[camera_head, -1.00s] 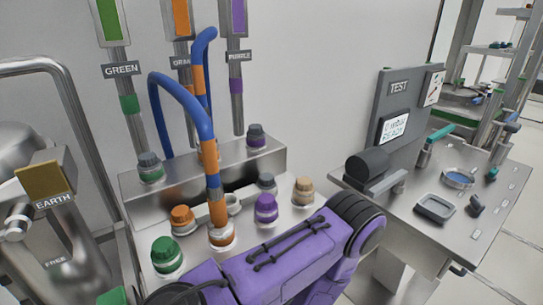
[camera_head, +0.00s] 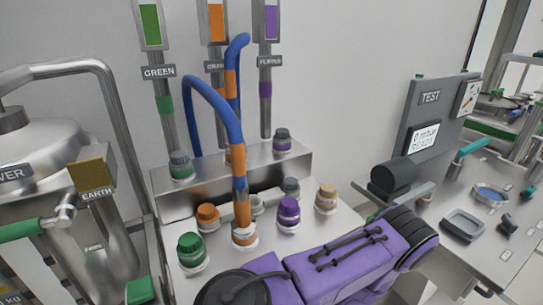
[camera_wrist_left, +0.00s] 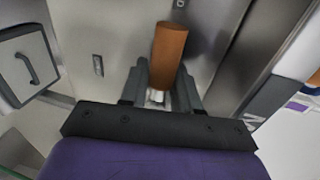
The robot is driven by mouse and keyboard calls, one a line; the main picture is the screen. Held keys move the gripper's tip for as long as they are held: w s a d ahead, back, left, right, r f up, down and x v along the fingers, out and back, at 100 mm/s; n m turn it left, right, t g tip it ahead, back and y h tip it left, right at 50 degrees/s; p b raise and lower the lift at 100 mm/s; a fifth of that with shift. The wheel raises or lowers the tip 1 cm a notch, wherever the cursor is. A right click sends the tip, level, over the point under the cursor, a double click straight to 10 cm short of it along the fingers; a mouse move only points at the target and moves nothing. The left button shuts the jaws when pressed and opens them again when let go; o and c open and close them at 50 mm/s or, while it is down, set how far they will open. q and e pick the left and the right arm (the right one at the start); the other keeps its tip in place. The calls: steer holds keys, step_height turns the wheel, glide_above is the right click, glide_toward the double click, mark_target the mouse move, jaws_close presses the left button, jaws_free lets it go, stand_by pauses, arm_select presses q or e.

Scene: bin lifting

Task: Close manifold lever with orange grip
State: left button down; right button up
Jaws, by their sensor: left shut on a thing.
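In the left wrist view, an orange cylindrical grip (camera_wrist_left: 168,52) stands between the fingers of my left gripper (camera_wrist_left: 162,80), which is shut on it. A pale metal piece shows just below the grip. The rest of the lever is hidden, so I cannot tell its angle. In the head view, the steel manifold (camera_head: 235,180) carries several coloured caps. A blue hose with orange bands (camera_head: 213,105) runs into it. My purple arm crosses in front of the manifold and hides its lower part. Neither gripper's fingers show in the head view.
The earth tank (camera_head: 95,215) stands at the left, with a green-handled bar (camera_head: 25,229) in front of it. At the right is a test bench with a grey tray (camera_head: 463,224) and a test panel (camera_head: 430,112).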

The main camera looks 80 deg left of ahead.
arm_select(q)
steer(key=c, duration=1)
jaws_free()
steer(key=shift+o, duration=0.2)
steer(key=shift+w+d, duration=0.1)
steer(key=shift+d, duration=0.2)
steer(key=b+v, duration=0.1)
steer(key=v, duration=0.9)
steer(key=shift+b, duration=0.4)
steer(key=shift+r, duration=0.1)
